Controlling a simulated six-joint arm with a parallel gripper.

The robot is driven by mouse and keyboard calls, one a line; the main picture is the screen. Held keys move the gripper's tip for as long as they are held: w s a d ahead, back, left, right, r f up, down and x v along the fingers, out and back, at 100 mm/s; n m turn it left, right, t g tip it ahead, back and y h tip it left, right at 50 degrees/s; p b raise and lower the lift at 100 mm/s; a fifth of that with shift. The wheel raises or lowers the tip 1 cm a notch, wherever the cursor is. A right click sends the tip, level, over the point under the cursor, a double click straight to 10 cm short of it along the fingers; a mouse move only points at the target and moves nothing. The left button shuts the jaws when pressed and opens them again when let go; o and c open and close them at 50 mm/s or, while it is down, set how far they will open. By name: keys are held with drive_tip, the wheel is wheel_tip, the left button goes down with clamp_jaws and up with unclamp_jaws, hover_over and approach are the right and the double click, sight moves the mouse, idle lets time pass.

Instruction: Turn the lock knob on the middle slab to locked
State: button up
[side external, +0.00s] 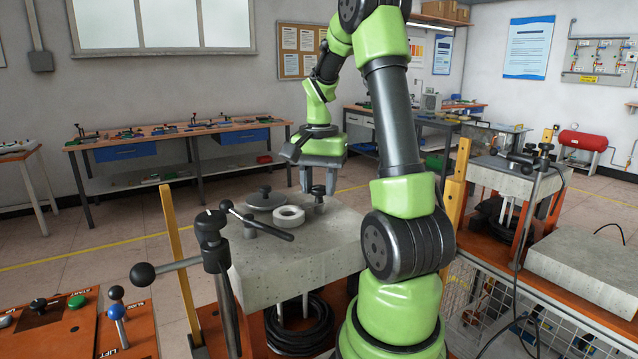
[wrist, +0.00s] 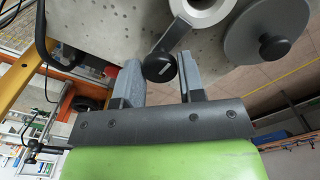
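The middle slab (side external: 290,265) is a grey speckled block; it also shows in the wrist view (wrist: 105,22). A small black round knob with a white mark (wrist: 160,67) sits by its edge, and it also shows in the side view (side external: 318,193). I take it as the lock knob. My gripper (side external: 317,183) points down over this knob. In the wrist view, its two grey fingers (wrist: 161,86) are apart, one on either side of the knob, with visible gaps. The fingers appear not to touch the knob.
A white ring (side external: 289,215) and a grey disc with a black knob (side external: 265,198) lie on the slab close to the lock knob. A black lever (side external: 262,226) crosses the slab's left part. A yellow post (side external: 180,262) stands left. Another slab (side external: 590,262) is at right.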

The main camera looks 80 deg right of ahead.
sight(319, 187)
drive_tip(key=o, duration=0.4)
drive_tip(key=shift+r, duration=0.1)
wheel_tip(319, 187, up, 10)
drive_tip(key=shift+f, duration=0.15)
idle(0.6)
drive_tip(key=w+a+r+n+t, duration=0.1)
drive_tip(key=w+a+n+t, duration=0.25)
drive_tip(key=a+n, duration=0.8)
drive_tip(key=s+a+n+t, duration=0.1)
drive_tip(key=a, duration=0.3)
drive_tip(key=s+a+f+t+y, duration=0.1)
drive_tip(key=s+a, duration=0.1)
drive_tip(key=a, duration=0.3)
drive_tip(key=s+a+f+n+t+y, duration=0.1)
drive_tip(key=a, duration=0.3)
drive_tip(key=shift+s+a+n+t, duration=0.15)
drive_tip(key=shift+a+n+t, duration=0.15)
drive_tip(key=shift+n+t, duration=0.05)
